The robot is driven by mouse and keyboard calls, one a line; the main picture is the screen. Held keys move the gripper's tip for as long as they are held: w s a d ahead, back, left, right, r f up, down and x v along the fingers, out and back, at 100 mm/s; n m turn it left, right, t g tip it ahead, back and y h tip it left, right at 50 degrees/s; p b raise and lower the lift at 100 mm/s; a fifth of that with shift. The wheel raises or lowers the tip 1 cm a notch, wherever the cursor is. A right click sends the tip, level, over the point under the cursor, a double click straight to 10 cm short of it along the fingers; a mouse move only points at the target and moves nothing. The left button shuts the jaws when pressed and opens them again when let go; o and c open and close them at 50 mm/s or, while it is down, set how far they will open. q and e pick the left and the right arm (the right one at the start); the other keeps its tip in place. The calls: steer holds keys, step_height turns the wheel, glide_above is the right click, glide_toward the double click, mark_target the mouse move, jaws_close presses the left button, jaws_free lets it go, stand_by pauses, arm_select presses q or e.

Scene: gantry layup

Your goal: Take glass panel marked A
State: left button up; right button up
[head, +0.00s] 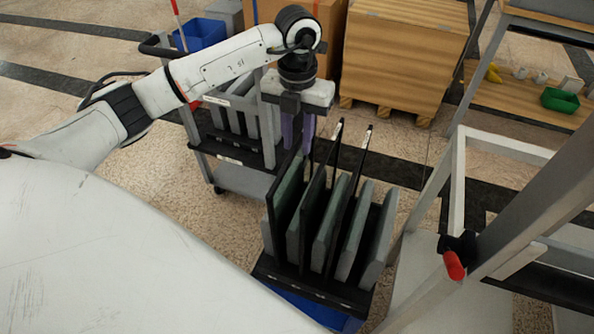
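A rack (315,287) with a dark base stands in the middle of the head view. It holds several upright slabs in a row, parted by dark plates. The leftmost slab (286,200) is a dark green, glass-like panel. No letter A can be read on any of them. My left gripper (298,145) points down just above the far end of this leftmost slab. Its two purple fingers are apart with a gap between them, and I see nothing held. Whether the fingertips touch the slab cannot be told. My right gripper is not in view.
A grey cart (243,180) with more upright slabs stands behind the rack on the left. A metal frame (440,195) with a red-handled clamp (454,266) stands close on the right. Wooden crates (400,55) stand behind.

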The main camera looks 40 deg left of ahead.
mark_target(296, 165)
arm_select(q)
steer(key=f, duration=0.8)
steer(key=shift+s+a+f, duration=0.15)
steer(key=shift+s+f, duration=0.05)
steer(key=shift+s, duration=0.15)
jaws_close()
steer(key=shift+r, duration=0.1)
stand_by(0.8)
steer(key=shift+w, duration=0.1)
